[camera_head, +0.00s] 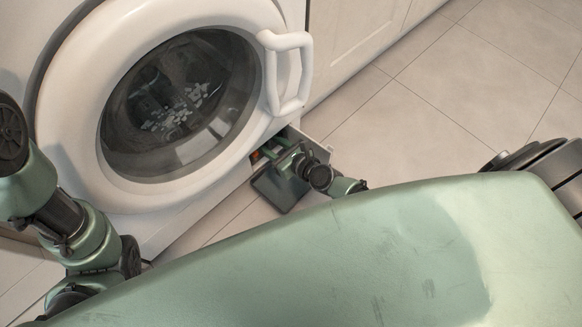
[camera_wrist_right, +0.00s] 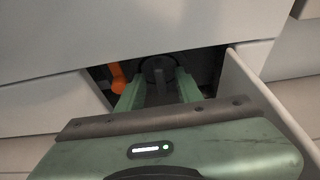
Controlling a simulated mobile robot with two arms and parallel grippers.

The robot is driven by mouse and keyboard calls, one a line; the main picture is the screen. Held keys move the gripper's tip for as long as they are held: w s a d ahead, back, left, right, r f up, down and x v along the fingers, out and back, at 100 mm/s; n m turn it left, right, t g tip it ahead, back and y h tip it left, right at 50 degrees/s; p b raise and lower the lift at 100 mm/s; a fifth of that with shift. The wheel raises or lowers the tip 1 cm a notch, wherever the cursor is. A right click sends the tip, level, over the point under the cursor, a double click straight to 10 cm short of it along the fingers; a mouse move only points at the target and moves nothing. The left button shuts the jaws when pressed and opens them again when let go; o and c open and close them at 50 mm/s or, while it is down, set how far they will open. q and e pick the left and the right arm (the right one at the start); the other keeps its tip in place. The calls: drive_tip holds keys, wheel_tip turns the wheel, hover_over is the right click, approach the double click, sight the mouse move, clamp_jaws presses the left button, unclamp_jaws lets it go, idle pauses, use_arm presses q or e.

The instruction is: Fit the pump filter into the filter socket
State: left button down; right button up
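The pump filter (camera_wrist_right: 158,66) shows in the right wrist view as a dark round cap with an upright grip. My right gripper (camera_wrist_right: 158,84) has its two green fingers on either side of that grip and appears shut on it. In the head view the right gripper (camera_head: 272,154) reaches into the low opening at the washer's bottom corner; the filter cannot be made out there. The filter socket is hidden behind the filter and gripper, so I cannot tell how far in the filter sits. The left arm shows at the left, but its gripper does not.
The washer (camera_head: 85,150) has its round door (camera_head: 180,100) shut, with a handle (camera_head: 291,72) above the opening. An orange part (camera_wrist_right: 117,78) sits left of the filter. A pale panel (camera_wrist_right: 262,92) stands close on the right. Tiled floor (camera_head: 440,125) lies free at right.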

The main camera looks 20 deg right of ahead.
drive_tip(key=shift+s, duration=0.15)
drive_tip(key=shift+s+d+r, duration=0.1)
drive_tip(key=shift+s+r, duration=0.15)
drive_tip(key=shift+s, duration=0.3)
drive_tip(key=v, duration=0.2)
drive_tip(key=shift+s+d, duration=0.25)
drive_tip(key=shift+d, duration=0.05)
drive_tip(key=s+d, duration=0.3)
drive_tip(key=s, duration=0.7)
drive_tip(key=shift+s+d, duration=0.2)
drive_tip(key=shift+d, duration=0.15)
